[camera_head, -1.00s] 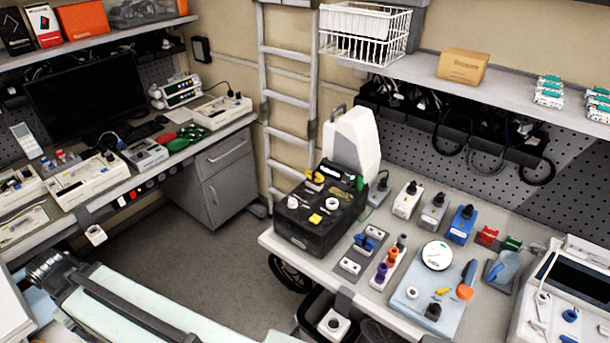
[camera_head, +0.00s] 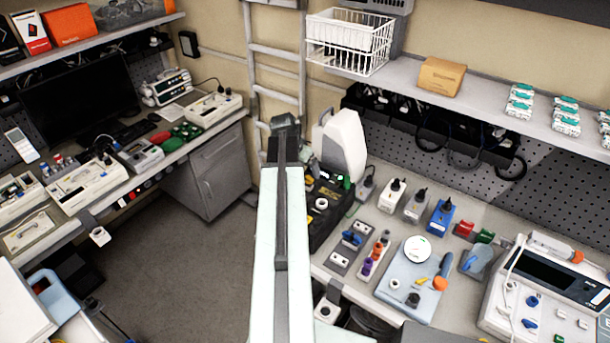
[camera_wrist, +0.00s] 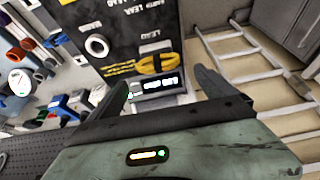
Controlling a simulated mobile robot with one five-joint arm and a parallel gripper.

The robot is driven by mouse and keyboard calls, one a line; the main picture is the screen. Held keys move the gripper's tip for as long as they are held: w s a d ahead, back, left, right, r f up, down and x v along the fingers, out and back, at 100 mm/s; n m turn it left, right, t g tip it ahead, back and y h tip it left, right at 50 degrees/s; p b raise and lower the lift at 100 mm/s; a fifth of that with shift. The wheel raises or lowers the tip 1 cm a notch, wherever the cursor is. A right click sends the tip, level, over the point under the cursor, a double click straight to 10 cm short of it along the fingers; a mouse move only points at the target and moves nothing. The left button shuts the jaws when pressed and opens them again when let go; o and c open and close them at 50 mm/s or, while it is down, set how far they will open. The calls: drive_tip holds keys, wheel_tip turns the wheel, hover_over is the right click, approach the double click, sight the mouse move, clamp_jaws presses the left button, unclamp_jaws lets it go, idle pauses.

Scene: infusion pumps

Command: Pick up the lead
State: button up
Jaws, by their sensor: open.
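The lead (camera_wrist: 158,63) looks like a small yellow coil on the black tester (camera_wrist: 130,20) in the wrist view, near a printed "LEAD" label. My gripper (camera_wrist: 162,78) is open, with one dark finger on each side of the picture. The lead shows between and just beyond the fingertips, and nothing is held. In the head view my arm covers the left part of the tester (camera_head: 325,222), and I cannot make out the lead there. The gripper (camera_head: 290,135) is at the far end of the arm, above the tester's back.
A white ring (camera_wrist: 97,45) and a lit display (camera_wrist: 155,85) are on the tester. The white case (camera_head: 343,145) stands close right of the gripper. A ladder (camera_head: 275,75) rises behind. Coloured plugs and a pale blue board (camera_head: 400,290) crowd the bench to the right.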

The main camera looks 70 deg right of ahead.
sight(307, 178)
drive_tip(key=b+x, duration=0.2)
drive_tip(key=x, duration=0.1)
drive_tip(key=shift+w+a+b, duration=0.1)
drive_tip(key=shift+a+b, duration=0.05)
drive_tip(key=shift+b, duration=0.2)
drive_tip(key=b+x, duration=0.5)
drive_tip(key=shift+a+f, duration=0.1)
drive_tip(key=shift+f, duration=0.05)
drive_tip(key=shift+c, duration=0.3)
drive_tip(key=c, duration=1.6)
drive_tip(key=shift+o, duration=0.2)
wheel_tip(307, 178, up, 10)
drive_tip(key=p, duration=1)
